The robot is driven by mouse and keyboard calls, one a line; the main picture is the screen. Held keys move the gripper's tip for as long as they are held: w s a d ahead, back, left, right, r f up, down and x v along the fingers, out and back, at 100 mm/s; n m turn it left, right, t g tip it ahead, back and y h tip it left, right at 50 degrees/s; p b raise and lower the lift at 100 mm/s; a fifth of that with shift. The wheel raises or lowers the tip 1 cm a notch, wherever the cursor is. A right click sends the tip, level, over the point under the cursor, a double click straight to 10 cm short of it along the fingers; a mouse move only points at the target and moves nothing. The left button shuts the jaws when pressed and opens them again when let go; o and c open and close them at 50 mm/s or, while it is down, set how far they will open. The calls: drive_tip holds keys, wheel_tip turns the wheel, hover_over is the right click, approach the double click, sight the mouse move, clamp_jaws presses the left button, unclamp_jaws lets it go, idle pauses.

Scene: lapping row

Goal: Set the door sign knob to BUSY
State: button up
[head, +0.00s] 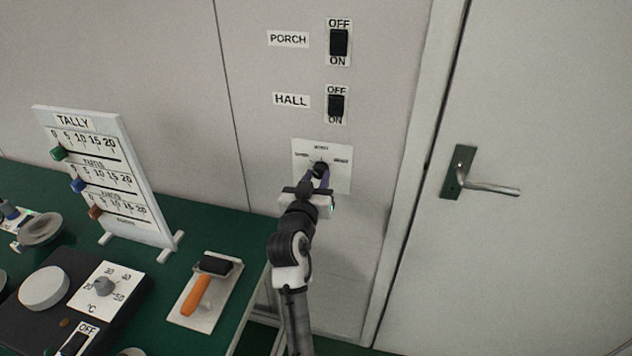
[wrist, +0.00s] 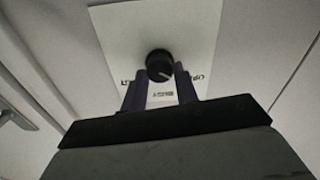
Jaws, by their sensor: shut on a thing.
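The door sign knob (head: 320,169) is a small round black knob on a white plate (head: 342,182) on the wall. Its plate carries three small labels, at left, top and right; the top one looks like BUSY, the others are too small to read surely. The wrist view shows the knob (wrist: 159,66) turned over, with a pale pointer line slanting to the lower right there, between the label by my gripper and the right-hand one. My gripper (head: 320,178) reaches up from below, its two purple fingers shut on the knob's sides.
PORCH (head: 339,43) and HALL (head: 336,104) switches sit above the plate. A door with a lever handle (head: 490,188) is at right.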

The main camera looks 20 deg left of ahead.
drive_tip(key=m+b, duration=0.1)
drive_tip(key=b, duration=0.1)
drive_tip(key=m+b, duration=0.2)
drive_tip(key=shift+f, duration=0.35)
drive_tip(key=m+b, duration=0.2)
drive_tip(key=b, duration=0.1)
drive_tip(key=shift+m, duration=0.3)
drive_tip(key=m+b, duration=0.1)
drive_tip(key=m, duration=0.1)
drive_tip(key=m+b, duration=0.1)
drive_tip(key=b, duration=0.1)
drive_tip(key=m+b, duration=0.2)
drive_tip(key=shift+r+m, duration=0.25)
drive_tip(key=shift+m, duration=0.05)
drive_tip(key=o, duration=1)
drive_tip(key=shift+r, duration=0.1)
drive_tip(key=shift+c, duration=0.2)
drive_tip(key=shift+d, duration=0.1)
drive_tip(key=shift+s, duration=0.1)
